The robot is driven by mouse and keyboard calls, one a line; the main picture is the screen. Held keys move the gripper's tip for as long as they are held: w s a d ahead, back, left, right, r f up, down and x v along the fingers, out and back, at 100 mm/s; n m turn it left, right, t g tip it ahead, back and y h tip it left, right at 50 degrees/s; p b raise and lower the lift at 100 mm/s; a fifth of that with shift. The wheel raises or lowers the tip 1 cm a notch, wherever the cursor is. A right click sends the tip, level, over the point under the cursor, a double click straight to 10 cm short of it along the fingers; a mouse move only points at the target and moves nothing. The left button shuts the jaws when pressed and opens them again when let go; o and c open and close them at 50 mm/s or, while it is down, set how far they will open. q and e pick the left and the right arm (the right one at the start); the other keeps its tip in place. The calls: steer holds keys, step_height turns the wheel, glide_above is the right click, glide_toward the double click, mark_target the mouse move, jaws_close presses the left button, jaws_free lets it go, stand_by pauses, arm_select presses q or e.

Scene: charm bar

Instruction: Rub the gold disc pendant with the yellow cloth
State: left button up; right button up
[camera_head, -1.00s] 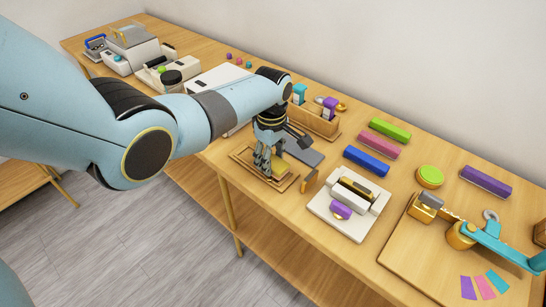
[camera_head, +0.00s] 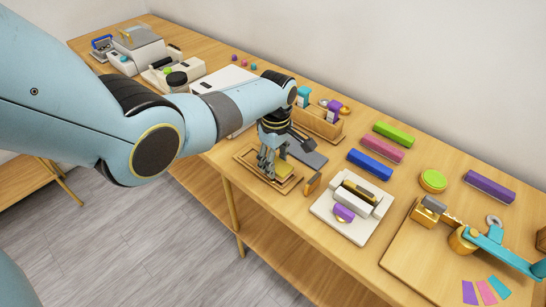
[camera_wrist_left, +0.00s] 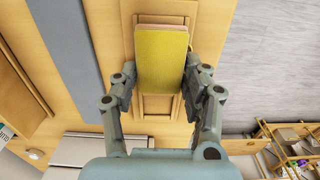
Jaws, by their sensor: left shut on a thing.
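My left gripper (camera_head: 268,170) is low over a wooden frame-like tray (camera_head: 246,161) near the table's front edge. The cloth also shows beside the fingers in the head view (camera_head: 283,169). Whether the cloth touches the tray is hard to tell. I cannot make out the gold disc pendant; the cloth and fingers hide part of the tray. My right gripper is out of view.
A dark grey slab (camera_head: 309,154) lies just behind the tray. A small orange-brown piece (camera_head: 312,184) and a white fixture (camera_head: 327,217) stand to the right. A wooden rack (camera_head: 318,124) is behind.

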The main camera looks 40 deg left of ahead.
arm_select(q)
steer(key=shift+d, duration=0.1)
steer(key=shift+d+f, duration=0.1)
steer(key=shift+d, duration=0.3)
steer(key=shift+s+d+p, duration=0.1)
steer(key=shift+d+p, duration=0.3)
steer(key=shift+a, duration=0.45)
steer(key=shift+a, duration=0.1)
steer(key=shift+a, duration=0.35)
